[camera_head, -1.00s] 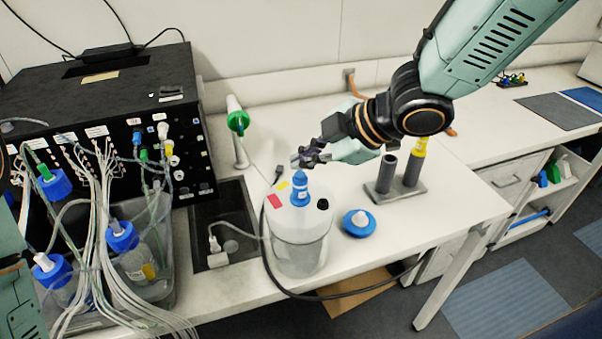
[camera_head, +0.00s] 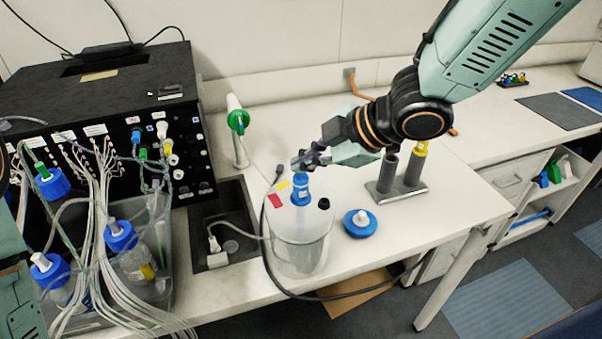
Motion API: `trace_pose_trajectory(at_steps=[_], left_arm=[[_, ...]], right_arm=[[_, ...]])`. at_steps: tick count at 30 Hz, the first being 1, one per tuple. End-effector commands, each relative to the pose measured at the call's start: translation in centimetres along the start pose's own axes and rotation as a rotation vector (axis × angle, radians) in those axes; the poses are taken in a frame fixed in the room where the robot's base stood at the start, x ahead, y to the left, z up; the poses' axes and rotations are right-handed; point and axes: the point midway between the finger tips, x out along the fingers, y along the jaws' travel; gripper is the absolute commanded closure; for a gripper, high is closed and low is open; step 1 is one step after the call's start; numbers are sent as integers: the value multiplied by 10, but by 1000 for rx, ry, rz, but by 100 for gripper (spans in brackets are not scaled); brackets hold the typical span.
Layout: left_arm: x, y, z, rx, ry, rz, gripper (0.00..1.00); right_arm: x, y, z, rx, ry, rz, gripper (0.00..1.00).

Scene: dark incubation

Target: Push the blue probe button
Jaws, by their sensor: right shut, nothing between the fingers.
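The blue probe (camera_head: 301,189) stands upright in the lid of a clear round vessel (camera_head: 300,240). The lid also carries red and yellow labels and a black plug. My right gripper (camera_head: 303,163) comes in from the upper right, with its dark fingers shut and empty. The fingertips are at the top of the blue probe and overlap it in the picture, hiding its tip. I cannot tell for sure whether they touch it. My left gripper is not in view; only a bit of my left arm shows at the left edge.
A blue cap with a white knob (camera_head: 360,223) lies right of the vessel. A grey stand with two tubes (camera_head: 398,192) is behind it. A green-and-white holder (camera_head: 237,122) stands at the back. A black box (camera_head: 100,110) with tubing and bottles fills the left. A black cable loops around the vessel.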

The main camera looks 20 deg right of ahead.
Motion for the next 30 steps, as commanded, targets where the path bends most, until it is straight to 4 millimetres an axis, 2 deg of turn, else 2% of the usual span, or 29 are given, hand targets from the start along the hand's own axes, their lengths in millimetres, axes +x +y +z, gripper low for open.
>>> trace_pose_trajectory(at_steps=[23,30], left_arm=[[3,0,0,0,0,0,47],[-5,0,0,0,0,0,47]], right_arm=[[3,-2,2,0,0,-1,100],[-2,1,-1,0,-1,-2,100]])
